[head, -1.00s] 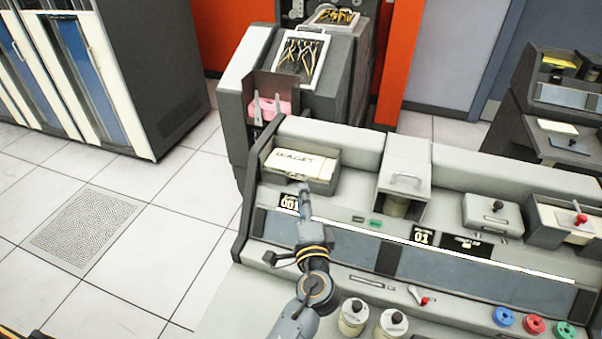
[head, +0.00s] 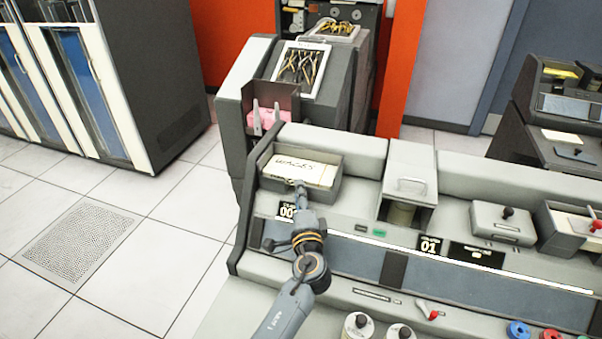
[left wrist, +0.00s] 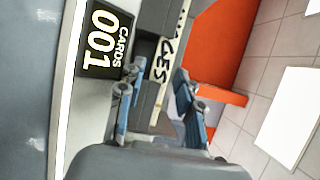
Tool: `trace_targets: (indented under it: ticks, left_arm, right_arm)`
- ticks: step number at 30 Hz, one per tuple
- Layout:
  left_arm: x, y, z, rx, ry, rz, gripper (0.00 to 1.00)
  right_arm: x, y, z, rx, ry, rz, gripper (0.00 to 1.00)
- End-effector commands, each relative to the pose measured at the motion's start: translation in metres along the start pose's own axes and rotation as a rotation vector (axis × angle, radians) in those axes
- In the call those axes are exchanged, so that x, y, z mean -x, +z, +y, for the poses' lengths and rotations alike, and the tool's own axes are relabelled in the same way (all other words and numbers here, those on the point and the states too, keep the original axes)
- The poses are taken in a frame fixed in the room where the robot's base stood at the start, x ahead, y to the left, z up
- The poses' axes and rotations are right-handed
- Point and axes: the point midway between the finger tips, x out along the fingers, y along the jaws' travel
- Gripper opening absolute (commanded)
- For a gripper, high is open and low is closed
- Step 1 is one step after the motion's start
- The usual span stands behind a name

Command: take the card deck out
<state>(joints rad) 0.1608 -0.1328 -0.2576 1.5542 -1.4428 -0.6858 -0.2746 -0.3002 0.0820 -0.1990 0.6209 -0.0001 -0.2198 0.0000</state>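The card deck (head: 298,166), a pale stack with "WAGES" written on top, sits in a grey open-topped hopper (head: 263,172) on the console. My left gripper (head: 299,187) is at the deck's near edge in the head view. In the left wrist view the two fingers (left wrist: 156,88) are apart, one on each side of the near end of the deck (left wrist: 162,62), where "GES" is readable. I cannot tell whether either finger touches the deck. My right gripper is in neither view.
A "CARDS 001" counter (left wrist: 103,38) is close beside the left gripper. A grey covered unit (head: 408,172) stands right of the hopper. Behind it is a grey machine with a pink block (head: 266,117). Open tiled floor (head: 150,260) lies to the left.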

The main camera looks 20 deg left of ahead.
Motion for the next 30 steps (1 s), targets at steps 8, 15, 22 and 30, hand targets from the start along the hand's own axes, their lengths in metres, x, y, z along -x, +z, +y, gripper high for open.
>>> trace_targets:
  ticks: [8,15,22,30]
  left_arm:
    - [-0.039,-0.003,-0.003,-0.001,-0.001,-0.001,0.35]
    - [-0.051,-0.003,-0.003,0.000,0.000,0.001,0.35]
    - [-0.051,-0.003,-0.003,0.000,0.000,0.000,0.17]
    - [-0.051,-0.004,-0.005,0.000,-0.003,0.001,0.00]
  right_arm:
    - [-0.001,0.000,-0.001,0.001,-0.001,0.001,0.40]
    - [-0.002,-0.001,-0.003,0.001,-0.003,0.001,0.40]
    - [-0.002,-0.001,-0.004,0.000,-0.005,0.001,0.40]
    - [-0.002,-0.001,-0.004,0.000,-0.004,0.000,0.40]
